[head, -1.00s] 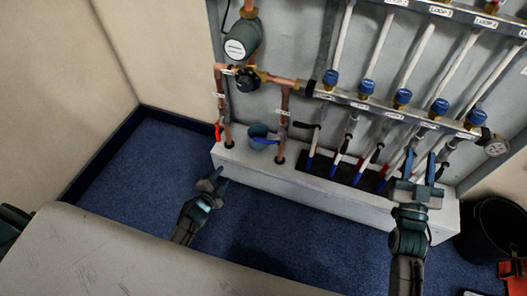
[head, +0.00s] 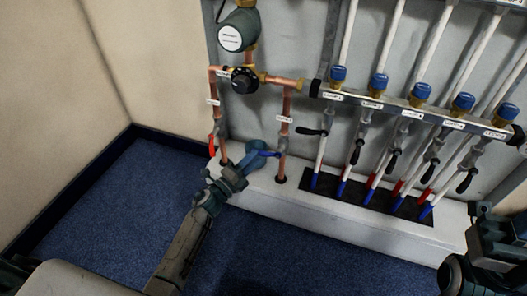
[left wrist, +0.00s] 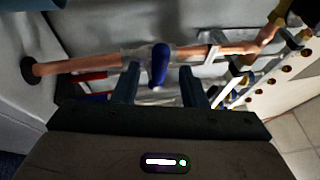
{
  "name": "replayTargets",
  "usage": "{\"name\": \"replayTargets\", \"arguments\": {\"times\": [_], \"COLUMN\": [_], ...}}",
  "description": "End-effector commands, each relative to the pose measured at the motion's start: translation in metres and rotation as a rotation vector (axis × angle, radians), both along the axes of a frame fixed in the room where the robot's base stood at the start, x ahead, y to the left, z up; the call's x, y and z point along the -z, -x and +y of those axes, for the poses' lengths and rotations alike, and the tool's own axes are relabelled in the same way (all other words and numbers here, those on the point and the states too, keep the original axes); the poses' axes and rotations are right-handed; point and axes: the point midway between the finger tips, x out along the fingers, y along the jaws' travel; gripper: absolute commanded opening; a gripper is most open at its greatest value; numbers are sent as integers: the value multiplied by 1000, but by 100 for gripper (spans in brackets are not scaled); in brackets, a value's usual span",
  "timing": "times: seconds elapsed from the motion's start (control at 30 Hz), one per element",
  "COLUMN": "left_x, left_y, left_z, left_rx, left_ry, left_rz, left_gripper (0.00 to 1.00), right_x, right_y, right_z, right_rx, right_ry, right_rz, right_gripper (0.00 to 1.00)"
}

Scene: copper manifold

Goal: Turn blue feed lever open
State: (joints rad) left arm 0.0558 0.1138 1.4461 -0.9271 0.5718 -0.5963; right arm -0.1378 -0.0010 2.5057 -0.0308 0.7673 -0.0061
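The blue feed lever (head: 268,154) is on a vertical copper pipe (head: 285,125) at the left of the manifold. In the left wrist view the blue lever (left wrist: 160,66) appears between the finger lines, on a copper pipe (left wrist: 90,64) running across the picture. My left gripper (head: 246,165) reaches in from the lower left, close beside the lever. In the left wrist view its two fingers (left wrist: 159,85) stand apart, with nothing clamped between them; contact with the lever cannot be told. My right gripper (head: 487,212) is partly in view at the right edge, away from the lever.
A red lever (head: 212,145) sits on the neighbouring copper pipe to the left. A black dial (head: 243,80) and a green pump (head: 238,30) are above. Several black-handled valves and blue-capped loops fill the right side. A white plinth (head: 310,205) lies below; the blue floor (head: 110,195) is clear.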

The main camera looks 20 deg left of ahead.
Motion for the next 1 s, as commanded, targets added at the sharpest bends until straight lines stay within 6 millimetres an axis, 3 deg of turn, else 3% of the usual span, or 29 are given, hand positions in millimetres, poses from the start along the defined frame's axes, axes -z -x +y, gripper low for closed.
{"name": "replayTargets", "arguments": {"times": [0.1, 0.3, 0.7, 0.9, 1.0], "left_x": [-4, -9, -11, -11, -11], "left_y": [-20, -42, -48, -48, -48], "left_z": [-10, -22, -25, -25, -25], "left_rx": [-1, -1, -1, -1, -1], "left_ry": [1, 2, 2, 2, 2], "left_rz": [-1, 1, 2, 2, 2], "left_gripper": [39, 39, 39, 0, 0], "right_x": [4, 6, 5, 5, 5], "right_y": [0, -1, -1, -1, -1], "right_z": [0, 0, 0, 0, 0], "right_rx": [2, 5, 7, 7, 7], "right_ry": [-4, -9, -12, -12, -11], "right_rz": [-1, -3, -4, -4, -4], "right_gripper": [36, 36, 36, 36, 36]}}
